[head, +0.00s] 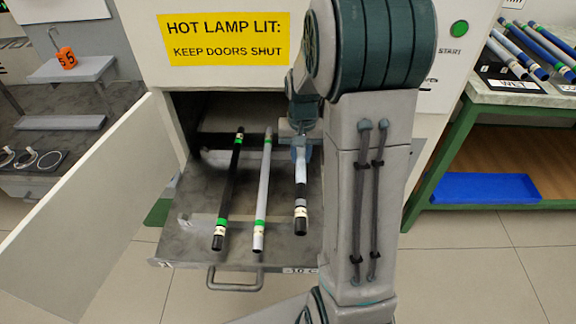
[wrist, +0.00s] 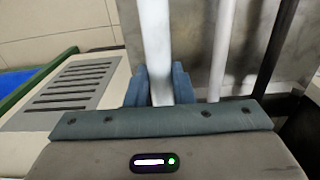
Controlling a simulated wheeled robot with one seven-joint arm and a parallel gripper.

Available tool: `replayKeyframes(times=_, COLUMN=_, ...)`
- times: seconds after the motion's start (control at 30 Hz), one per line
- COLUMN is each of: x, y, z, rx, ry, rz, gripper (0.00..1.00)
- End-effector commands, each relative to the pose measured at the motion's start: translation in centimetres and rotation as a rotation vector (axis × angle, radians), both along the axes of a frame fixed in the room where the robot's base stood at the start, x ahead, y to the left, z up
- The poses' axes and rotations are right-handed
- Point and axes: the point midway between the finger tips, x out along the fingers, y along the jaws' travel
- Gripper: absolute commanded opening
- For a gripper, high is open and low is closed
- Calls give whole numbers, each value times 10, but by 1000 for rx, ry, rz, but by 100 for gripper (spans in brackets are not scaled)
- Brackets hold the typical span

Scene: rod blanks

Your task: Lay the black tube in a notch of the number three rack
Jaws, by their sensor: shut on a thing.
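A black tube (head: 230,185) with green and cream bands lies at the left of a pulled-out grey tray; it also shows in the wrist view (wrist: 277,48). A light grey tube (head: 264,190) with a green band lies beside it. My gripper (head: 300,143) is shut on a third tube (head: 301,190), pale along its upper part with a black and cream-banded near end. In the wrist view this pale tube (wrist: 155,45) runs between the fingers. I cannot tell whether it touches the tray. No rack that I can read as number three is in view.
The tray (head: 195,240) sticks out of a cabinet marked with a yellow hot lamp sign (head: 224,39). An open door (head: 95,215) stands at left. At right, a green-framed bench (head: 430,170) holds several tubes and a blue bin (head: 487,188).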

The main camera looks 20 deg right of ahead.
Motion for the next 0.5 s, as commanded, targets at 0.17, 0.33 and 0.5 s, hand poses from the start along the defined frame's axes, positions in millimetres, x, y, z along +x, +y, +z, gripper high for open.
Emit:
replayKeyframes(times=0.17, x=0, y=3, z=-19, rx=0, ry=3, rz=6, gripper=0)
replayKeyframes(times=0.33, x=1, y=5, z=-52, rx=1, ry=3, rz=11, gripper=0)
replayKeyframes(times=0.5, x=1, y=5, z=-65, rx=0, ry=0, rz=11, gripper=0)
